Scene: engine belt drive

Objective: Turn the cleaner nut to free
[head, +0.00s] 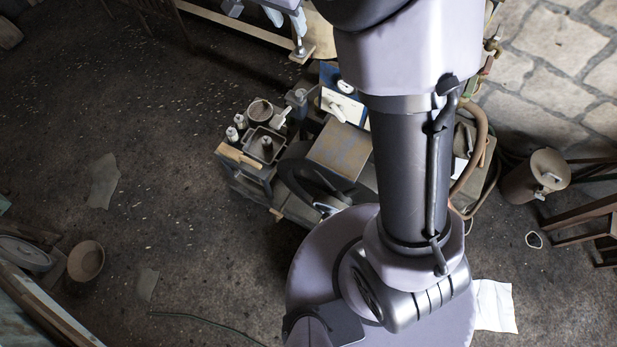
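A belt-driven engine set stands on the floor behind my arm. It has a rust-stained grey box top (339,149) and a dark curved wheel or belt guard (297,172) at its lower left. My arm column covers its right part. The cleaner nut cannot be told apart with certainty at this size, or is hidden behind my arm. My arm rises from its round base, and its upper end leaves the top of the picture. My gripper is not seen, so its hold on anything is not shown.
A small cart (236,157) left of the engine carries a can (261,111), white bottles and a square tray. A blue-and-white panel (344,104) stands behind. A wooden bench (235,22) is at the top, a metal can (535,178) at right.

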